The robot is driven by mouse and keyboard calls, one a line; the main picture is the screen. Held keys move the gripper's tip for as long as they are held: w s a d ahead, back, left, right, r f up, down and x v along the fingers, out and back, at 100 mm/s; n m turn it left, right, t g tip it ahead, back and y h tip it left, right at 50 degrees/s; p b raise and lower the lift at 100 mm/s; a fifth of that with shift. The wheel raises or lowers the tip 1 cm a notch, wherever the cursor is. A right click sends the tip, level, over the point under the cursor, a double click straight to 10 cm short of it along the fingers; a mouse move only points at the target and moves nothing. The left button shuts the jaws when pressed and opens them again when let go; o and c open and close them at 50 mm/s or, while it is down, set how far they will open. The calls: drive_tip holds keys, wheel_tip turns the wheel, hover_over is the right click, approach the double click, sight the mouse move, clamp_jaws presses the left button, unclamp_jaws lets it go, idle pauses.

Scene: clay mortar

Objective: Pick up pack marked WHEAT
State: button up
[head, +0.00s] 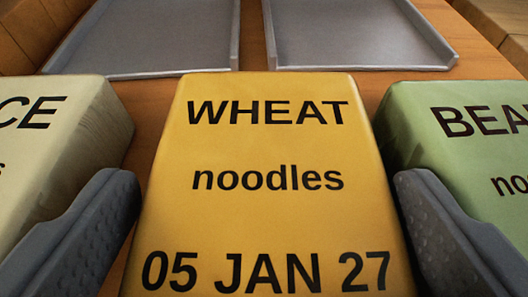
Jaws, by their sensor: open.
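The yellow pack marked WHEAT (268,150) lies in the middle of the view on the wooden surface. It also reads "noodles" and "05 JAN 27", and its near end is cut off by the bottom edge. My gripper (265,195) is open, with one grey finger to the left of the pack and one to the right. The right finger is close to the pack's side; whether it touches, I cannot tell. A narrow gap shows between the left finger and the pack.
A cream pack ending in "CE" (60,145) stands left, close by the left finger. A green pack starting "BEA" (455,150) stands right, close by the right finger. Two grey trays, left (150,40) and right (355,35), lie behind and look empty. Bare wood (160,95) shows between.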

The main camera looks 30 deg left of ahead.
drive_tip(key=shift+w+a, duration=0.1)
drive_tip(key=shift+w, duration=0.05)
drive_tip(key=c, duration=0.7)
drive_tip(key=shift+c, duration=0.2)
